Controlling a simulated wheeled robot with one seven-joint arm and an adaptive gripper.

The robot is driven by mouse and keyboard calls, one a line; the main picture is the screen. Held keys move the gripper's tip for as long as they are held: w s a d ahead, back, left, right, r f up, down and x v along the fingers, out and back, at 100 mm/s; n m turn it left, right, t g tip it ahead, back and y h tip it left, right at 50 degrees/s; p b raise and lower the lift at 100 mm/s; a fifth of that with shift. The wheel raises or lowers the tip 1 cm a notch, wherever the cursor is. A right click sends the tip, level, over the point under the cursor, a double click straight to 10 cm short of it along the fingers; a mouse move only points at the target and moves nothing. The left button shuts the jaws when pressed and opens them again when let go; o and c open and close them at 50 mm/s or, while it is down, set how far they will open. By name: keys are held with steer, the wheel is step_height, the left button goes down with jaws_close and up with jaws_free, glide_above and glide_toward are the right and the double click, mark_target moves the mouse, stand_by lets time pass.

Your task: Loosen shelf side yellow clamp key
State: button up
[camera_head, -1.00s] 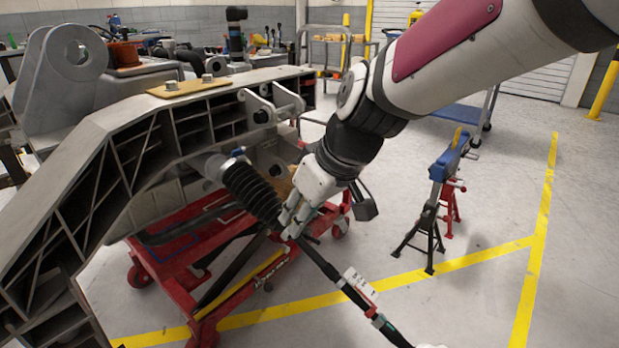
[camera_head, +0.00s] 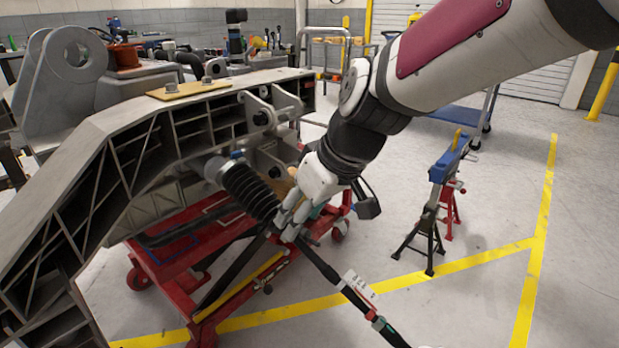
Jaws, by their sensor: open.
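My gripper (camera_head: 287,226) points down beside the ribbed black boot (camera_head: 250,191) under the grey chassis beam (camera_head: 110,118). It is open. Its fingertips are close to the dark rod (camera_head: 335,277) that runs down to the lower right; I cannot tell whether they touch it. No part is clearly recognisable as a yellow clamp key. A small yellow piece (camera_head: 457,140) stands on a blue bar (camera_head: 450,158) on stands to the right, well apart from my gripper. A yellow plate (camera_head: 188,89) with two bolts lies on top of the beam.
A red wheeled frame (camera_head: 165,270) stands beneath the beam. Black (camera_head: 421,240) and red (camera_head: 452,210) stands carry the blue bar. A shelf cart (camera_head: 325,58) is at the back.

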steer(key=v, duration=1.1)
steer(key=shift+r, duration=0.15)
steer(key=s+d+f+m+g+h+p, duration=0.1)
steer(key=s+d+f+m, duration=0.2)
steer(key=s+d, duration=0.4)
steer(key=s+d+f+m+g+h, duration=0.1)
steer(key=s+d+f+m+h, duration=0.3)
steer(key=s, duration=0.6)
steer(key=s+d+f+m+g+y+p, duration=0.1)
steer(key=s+d+m, duration=0.2)
steer(key=s+d, duration=0.4)
step_height(320, 180, up, 40)
steer(key=s+t+p, duration=0.1)
steer(key=t+p, duration=0.2)
steer(key=p, duration=3.4)
steer(key=shift+a+f+n+t, duration=0.25)
steer(key=shift+a+n+t, duration=0.05)
steer(key=shift+a+n, duration=0.1)
